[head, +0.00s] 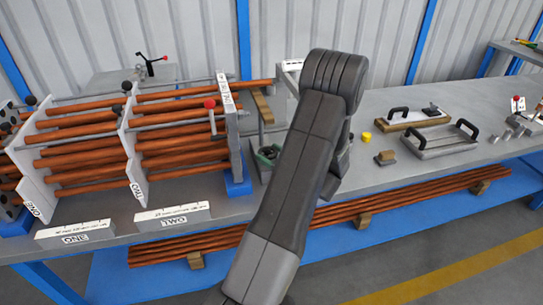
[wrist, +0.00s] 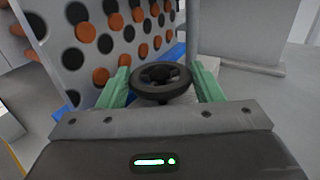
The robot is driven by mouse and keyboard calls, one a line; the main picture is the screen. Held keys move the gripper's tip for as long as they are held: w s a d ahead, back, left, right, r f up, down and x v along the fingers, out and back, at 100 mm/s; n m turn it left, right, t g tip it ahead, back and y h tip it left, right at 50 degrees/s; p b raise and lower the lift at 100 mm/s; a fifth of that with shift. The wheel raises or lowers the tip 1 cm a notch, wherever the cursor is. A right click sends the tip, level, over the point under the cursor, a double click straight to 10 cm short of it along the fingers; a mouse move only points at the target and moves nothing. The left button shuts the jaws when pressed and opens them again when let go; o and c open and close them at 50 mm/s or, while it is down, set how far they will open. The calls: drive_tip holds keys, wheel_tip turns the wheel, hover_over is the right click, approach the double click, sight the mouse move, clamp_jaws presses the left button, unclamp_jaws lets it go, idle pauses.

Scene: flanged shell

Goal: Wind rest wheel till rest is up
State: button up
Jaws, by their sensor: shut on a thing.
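A small dark handwheel (wrist: 160,88) with spokes sits in the middle of the wrist view, close to the perforated plate. My gripper (wrist: 162,76) has one green finger on each side of the wheel's rim and is shut on it. In the head view my gripper (head: 268,154) shows only in part beside the right end plate, and my arm hides most of the wheel and its mount. A brown-topped bar (head: 263,106) on a grey stand is near the tube ends behind the gripper; I cannot tell for sure that it is the rest, nor its exact height.
Copper tubes (head: 180,151) run through upright plates at the left. The perforated plate (wrist: 84,62) stands close left of my gripper. A red-knobbed lever (head: 210,104) is near the right plate.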

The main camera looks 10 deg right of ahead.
drive_tip(key=m+h+b, duration=0.1)
drive_tip(key=m+t+h+b, duration=0.1)
drive_tip(key=h+b, duration=0.1)
drive_tip(key=m+t+h+b, duration=0.1)
drive_tip(key=h, duration=0.1)
drive_tip(key=shift+s+a+f+m+b, duration=0.15)
drive_tip(key=shift+a+f+m+b, duration=0.2)
drive_tip(key=shift+m, duration=0.05)
drive_tip(key=m+h+b, duration=0.1)
drive_tip(key=h+b, duration=0.1)
drive_tip(key=m+t+h+b, duration=0.1)
drive_tip(key=h+b, duration=0.1)
drive_tip(key=shift+a+r+m+h, duration=0.15)
drive_tip(key=shift+m+h, duration=0.25)
drive_tip(key=shift+h+b, duration=0.3)
drive_tip(key=shift+b, duration=0.25)
drive_tip(key=m+h+b, duration=0.1)
drive_tip(key=h+b, duration=0.1)
drive_tip(key=b, duration=0.2)
drive_tip(key=m+h+b, duration=0.1)
drive_tip(key=b, duration=0.4)
drive_tip(key=shift+a+m+g+h, duration=0.2)
drive_tip(key=shift+m+g+h, duration=0.1)
drive_tip(key=shift+m+h, duration=0.1)
drive_tip(key=shift+r+m+h+b, duration=0.3)
drive_tip(key=shift+h+b, duration=0.1)
drive_tip(key=shift+b, duration=1.05)
drive_tip(key=o, duration=1)
drive_tip(key=shift+c, duration=0.2)
